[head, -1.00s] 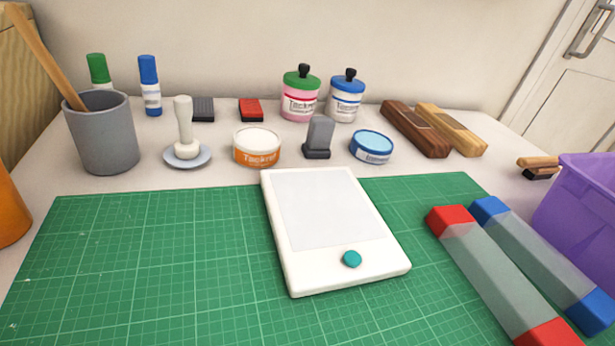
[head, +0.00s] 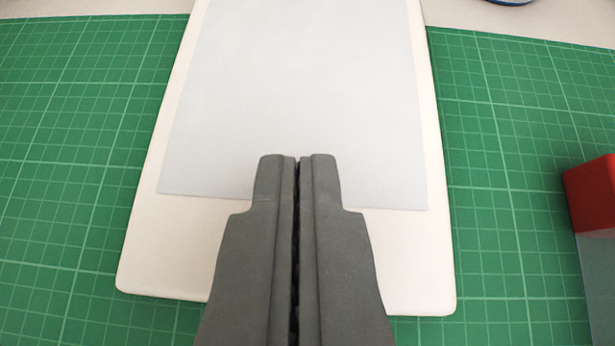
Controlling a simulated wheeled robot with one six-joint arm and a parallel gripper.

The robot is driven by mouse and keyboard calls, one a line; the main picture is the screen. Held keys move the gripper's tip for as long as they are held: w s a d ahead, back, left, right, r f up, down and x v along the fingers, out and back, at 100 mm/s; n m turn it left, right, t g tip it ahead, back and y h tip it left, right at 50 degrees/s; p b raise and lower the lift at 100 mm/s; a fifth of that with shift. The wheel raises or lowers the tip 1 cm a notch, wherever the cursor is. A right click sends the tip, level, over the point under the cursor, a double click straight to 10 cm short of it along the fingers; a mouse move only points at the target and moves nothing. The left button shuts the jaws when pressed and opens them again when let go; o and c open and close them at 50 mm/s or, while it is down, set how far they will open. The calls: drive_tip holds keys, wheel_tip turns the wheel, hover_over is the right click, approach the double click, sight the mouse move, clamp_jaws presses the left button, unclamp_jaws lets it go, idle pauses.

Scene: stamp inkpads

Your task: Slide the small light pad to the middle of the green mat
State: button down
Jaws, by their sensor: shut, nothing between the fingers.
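The small light pad (head: 180,240) is a white slab with a pale grey panel. It lies flat on the green mat (head: 70,150) in the head view, and its far end reaches past the mat's far edge and out of the picture. My gripper (head: 298,160) is shut and empty, with its fingertips over the near part of the grey panel. I cannot tell whether the tips touch the pad. The pad's teal button is hidden behind my gripper.
A red-ended clear bar (head: 595,205) lies to the right of the pad, partly out of view. A blue-edged round thing shows at the top right. The mat is bare to the left of the pad and just in front of it.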

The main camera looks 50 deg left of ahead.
sight(296, 63)
drive_tip(key=w+a, duration=0.1)
drive_tip(key=a, duration=0.1)
drive_tip(key=w+a, duration=0.1)
drive_tip(key=a, duration=0.1)
drive_tip(key=w+a, duration=0.1)
drive_tip(key=shift+w+a, duration=0.4)
drive_tip(key=shift+f, duration=0.85)
drive_tip(key=shift+s+f, duration=0.1)
drive_tip(key=shift+s+d, duration=0.1)
drive_tip(key=shift+d, duration=0.1)
drive_tip(key=s+d, duration=0.1)
drive_tip(key=d, duration=0.1)
drive_tip(key=s+d, duration=0.3)
drive_tip(key=d, duration=0.1)
drive_tip(key=shift+s+d+f, duration=0.15)
drive_tip(key=shift+s+d, duration=0.1)
drive_tip(key=shift+d, duration=0.05)
